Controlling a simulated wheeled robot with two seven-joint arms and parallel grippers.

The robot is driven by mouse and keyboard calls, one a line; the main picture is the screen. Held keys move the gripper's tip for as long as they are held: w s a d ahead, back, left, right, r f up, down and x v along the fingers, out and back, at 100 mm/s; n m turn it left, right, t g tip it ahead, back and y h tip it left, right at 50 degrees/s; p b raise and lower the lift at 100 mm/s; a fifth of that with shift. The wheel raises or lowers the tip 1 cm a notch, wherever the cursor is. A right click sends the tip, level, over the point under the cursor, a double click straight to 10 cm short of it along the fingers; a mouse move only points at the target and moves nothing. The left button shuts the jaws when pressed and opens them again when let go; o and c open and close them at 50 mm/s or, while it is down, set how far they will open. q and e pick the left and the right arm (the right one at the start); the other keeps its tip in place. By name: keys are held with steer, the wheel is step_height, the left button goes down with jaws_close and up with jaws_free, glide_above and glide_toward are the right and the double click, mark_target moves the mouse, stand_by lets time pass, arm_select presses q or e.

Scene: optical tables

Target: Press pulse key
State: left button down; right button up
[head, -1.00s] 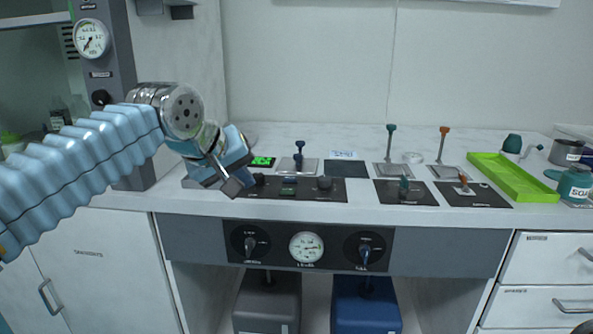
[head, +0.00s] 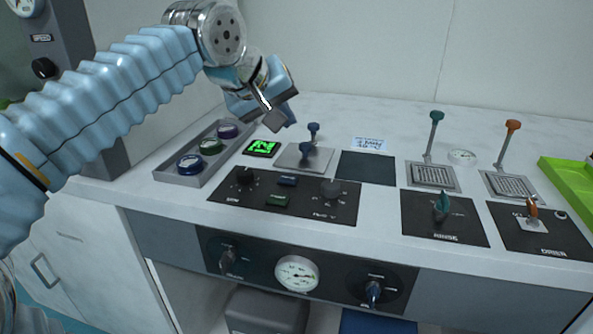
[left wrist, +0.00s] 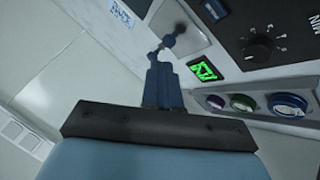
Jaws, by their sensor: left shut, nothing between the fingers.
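A black control panel (head: 300,212) on the bench carries a small blue key (head: 287,180) and a green key (head: 278,200) between two dark knobs. The key labels are too small to read, so I cannot tell which is the pulse key. My left gripper (head: 276,124) is shut and empty, raised above the bench behind the panel, near the green-lit display (head: 262,148). In the left wrist view its closed fingers (left wrist: 162,74) point toward a dark blue lever, apart from the panel. My right gripper is not in view.
A grey tray with three round buttons (head: 209,146) stands left of the panel. A dark blue lever (head: 313,135) rises from a metal plate behind it. Taller teal (head: 433,138) and orange (head: 509,138) levers stand right. A dark square pad (head: 367,168) lies clear.

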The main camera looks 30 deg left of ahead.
mark_target(285, 179)
arm_select(q)
steer(key=shift+f, duration=0.15)
step_height(285, 179, down, 9)
steer(key=b, duration=0.6)
steer(key=shift+r, duration=0.2)
steer(key=shift+f, duration=0.1)
stand_by(1.7)
steer(key=shift+f+b, duration=0.3)
steer(key=shift+f+b, duration=0.4)
stand_by(0.6)
steer(key=shift+r, duration=0.1)
steer(key=shift+r+p, duration=0.75)
steer(key=shift+r, duration=0.1)
